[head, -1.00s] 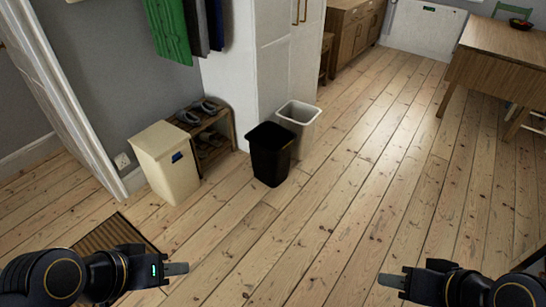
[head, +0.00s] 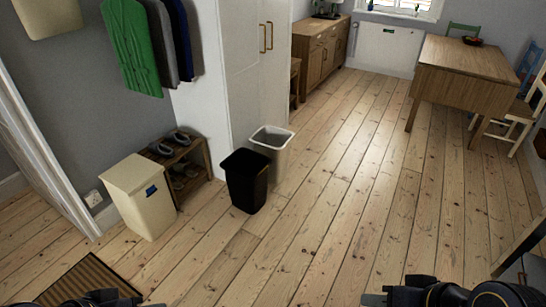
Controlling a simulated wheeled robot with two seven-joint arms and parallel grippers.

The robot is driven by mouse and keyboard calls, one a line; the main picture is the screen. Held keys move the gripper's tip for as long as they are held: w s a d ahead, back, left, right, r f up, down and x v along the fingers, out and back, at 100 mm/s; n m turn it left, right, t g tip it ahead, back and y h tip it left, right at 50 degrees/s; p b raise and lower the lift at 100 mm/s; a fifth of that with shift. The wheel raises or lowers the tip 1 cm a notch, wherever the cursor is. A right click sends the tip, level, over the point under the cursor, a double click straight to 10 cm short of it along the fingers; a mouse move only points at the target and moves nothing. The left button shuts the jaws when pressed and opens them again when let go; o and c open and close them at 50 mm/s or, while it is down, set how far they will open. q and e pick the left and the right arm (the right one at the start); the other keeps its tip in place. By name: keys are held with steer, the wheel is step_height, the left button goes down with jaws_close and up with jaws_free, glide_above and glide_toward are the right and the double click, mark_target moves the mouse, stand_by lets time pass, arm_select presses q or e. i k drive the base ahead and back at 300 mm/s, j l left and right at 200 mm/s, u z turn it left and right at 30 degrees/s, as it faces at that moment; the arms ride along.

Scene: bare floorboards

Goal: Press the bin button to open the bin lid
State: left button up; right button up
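A cream bin (head: 139,199) with a flat, closed-looking top stands on the floor at the left. A small blue patch (head: 151,190) shows on its front near the top; I cannot tell whether it is the button. My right gripper (head: 368,299) shows at the bottom edge, right of the middle, far from the bin and touching nothing; its finger gap is not clear. My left gripper (head: 150,305) barely shows at the bottom edge, in front of the bin and apart from it.
A black open bin (head: 245,181) and a white open bin (head: 271,142) stand right of a shoe rack (head: 195,158). A doormat (head: 85,279) lies at lower left. A wooden table (head: 468,72) stands at the back right. The middle floor is clear.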

mark_target(149, 190)
steer(key=i+j+u, duration=0.1)
steer(key=i+j, duration=0.15)
steer(key=i, duration=0.4)
steer(key=i+j, duration=0.15)
steer(key=i, duration=0.55)
steer(key=i+j+u, duration=0.15)
steer(key=i, duration=0.5)
